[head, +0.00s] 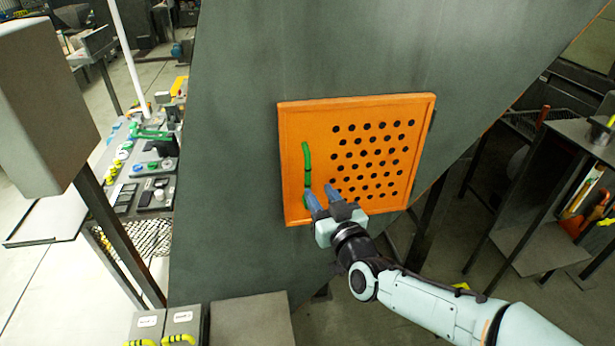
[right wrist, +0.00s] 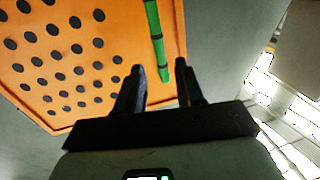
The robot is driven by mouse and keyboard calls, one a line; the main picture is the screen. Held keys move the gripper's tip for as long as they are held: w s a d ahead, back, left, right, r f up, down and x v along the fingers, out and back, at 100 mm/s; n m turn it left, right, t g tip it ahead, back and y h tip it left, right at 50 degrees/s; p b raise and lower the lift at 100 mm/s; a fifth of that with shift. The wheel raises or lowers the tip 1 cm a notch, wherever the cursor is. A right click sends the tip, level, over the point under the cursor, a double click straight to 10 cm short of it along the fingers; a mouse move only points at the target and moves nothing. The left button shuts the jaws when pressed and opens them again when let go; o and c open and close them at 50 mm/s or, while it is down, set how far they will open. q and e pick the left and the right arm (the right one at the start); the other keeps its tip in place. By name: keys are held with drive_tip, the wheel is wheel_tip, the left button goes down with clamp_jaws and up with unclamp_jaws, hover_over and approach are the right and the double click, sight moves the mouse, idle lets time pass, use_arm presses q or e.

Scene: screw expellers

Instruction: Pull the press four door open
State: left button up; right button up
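The press door is an orange panel (head: 360,112) with rows of dark holes, lying against the sloping grey press body (head: 240,150) with no clear gap. Its green upright handle (head: 307,160) is near the door's left edge. My right gripper (head: 322,192) is at the handle's lower end, fingers apart. In the right wrist view, the handle (right wrist: 155,40) runs down to between the two spread fingertips (right wrist: 159,68). The orange door (right wrist: 100,15) fills the upper left there. I cannot tell whether the fingers touch the handle. My left gripper is not in view.
A control panel (head: 140,185) with buttons stands at the left, near a grey box on a post (head: 45,110). Two small boxes with yellow handles (head: 165,325) are at the bottom. A shelf unit (head: 560,190) stands at the right. Floor shows between it and the press.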

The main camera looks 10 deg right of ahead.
sight(309, 178)
drive_tip(key=w, duration=0.2)
drive_tip(key=w+a, duration=0.1)
drive_tip(key=w, duration=0.4)
drive_tip(key=shift+w+a, duration=0.25)
drive_tip(key=shift+w, duration=0.15)
clamp_jaws()
